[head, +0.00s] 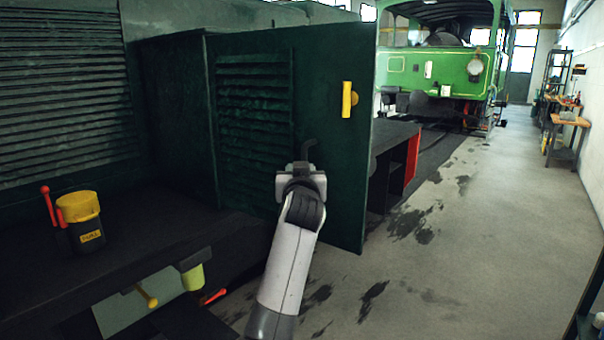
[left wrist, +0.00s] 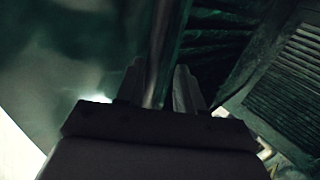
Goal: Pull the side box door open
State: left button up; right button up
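The side box door (head: 325,180) is a dark green panel with louvres on its left part. It stands out from the tram's side, its right edge free. A thin dark hooked handle (head: 309,147) shows low on it. My left gripper (head: 303,170) is at this handle, its arm coming up from below. In the left wrist view, the handle's bar (left wrist: 165,45) runs between the two fingers of my left gripper (left wrist: 158,88), close to both. The grip's contact is dark and partly hidden. A yellow handle (head: 347,99) sits higher on the door. My right gripper is not in view.
A green tram (head: 440,65) stands behind. A workbench (head: 568,125) is at far right. The concrete floor (head: 480,250) right of the door is clear.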

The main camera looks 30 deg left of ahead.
pick_arm(q)
jog(key=b+v, duration=0.1)
jog(key=v, duration=0.6)
dwell(0.5)
jog(key=shift+s+d, duration=0.1)
dwell(0.4)
